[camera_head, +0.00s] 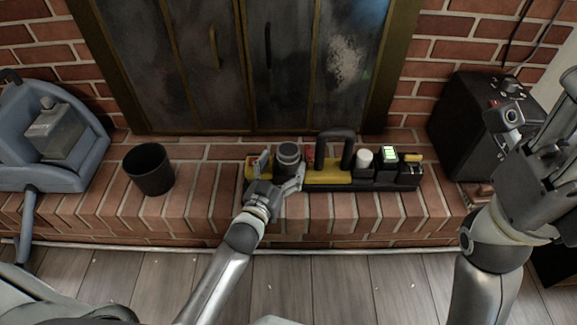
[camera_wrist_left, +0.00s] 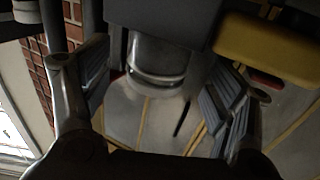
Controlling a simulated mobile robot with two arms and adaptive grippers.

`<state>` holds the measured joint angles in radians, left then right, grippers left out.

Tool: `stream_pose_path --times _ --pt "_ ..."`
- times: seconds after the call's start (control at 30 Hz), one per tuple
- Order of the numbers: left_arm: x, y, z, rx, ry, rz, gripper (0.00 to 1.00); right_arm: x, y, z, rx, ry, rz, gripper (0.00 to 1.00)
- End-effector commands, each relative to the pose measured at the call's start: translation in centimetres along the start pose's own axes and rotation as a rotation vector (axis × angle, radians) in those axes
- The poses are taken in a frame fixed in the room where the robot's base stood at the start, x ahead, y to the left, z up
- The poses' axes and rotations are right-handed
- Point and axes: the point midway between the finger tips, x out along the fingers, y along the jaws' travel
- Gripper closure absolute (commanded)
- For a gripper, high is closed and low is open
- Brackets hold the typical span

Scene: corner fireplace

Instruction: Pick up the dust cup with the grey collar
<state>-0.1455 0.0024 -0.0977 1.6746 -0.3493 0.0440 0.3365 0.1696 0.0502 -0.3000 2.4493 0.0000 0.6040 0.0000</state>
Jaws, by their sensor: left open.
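The dust cup with the grey collar (camera_head: 288,157) stands upright in the tool caddy on the brick hearth, left of the caddy's handle. It is a dark cylinder with a lighter grey band. My left gripper (camera_head: 279,182) is open, just in front of the cup, with its fingers toward either side. In the left wrist view a clear cup with a grey band (camera_wrist_left: 158,65) shows between the spread fingers (camera_wrist_left: 160,95), with visible space at the sides. My right gripper (camera_head: 545,150) is raised at the far right; its finger opening is unclear.
The black and yellow caddy (camera_head: 335,186) has a tall dark handle (camera_head: 335,140), a white cylinder (camera_head: 364,158) and a green-screened device (camera_head: 389,155). A black bin (camera_head: 149,169) and a blue-grey machine (camera_head: 50,140) stand left. A black box (camera_head: 480,115) stands right.

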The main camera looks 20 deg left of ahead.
Motion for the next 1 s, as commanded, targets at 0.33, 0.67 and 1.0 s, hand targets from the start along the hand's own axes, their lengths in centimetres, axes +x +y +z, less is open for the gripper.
stream_pose_path --times 0.33,0.67,1.0 --pt "2.1 0.1 0.0 -0.001 -0.001 0.002 0.20 0.6 -0.2 -0.5 -0.004 0.032 -0.013 0.60" --pt "2.0 0.1 0.0 -0.001 -0.001 0.002 0.48 0.6 -0.2 -0.4 -0.004 0.031 -0.013 0.60" --pt "2.0 0.1 0.0 -0.001 0.000 0.002 0.70 0.5 -0.2 -0.4 -0.004 0.031 -0.013 0.60"
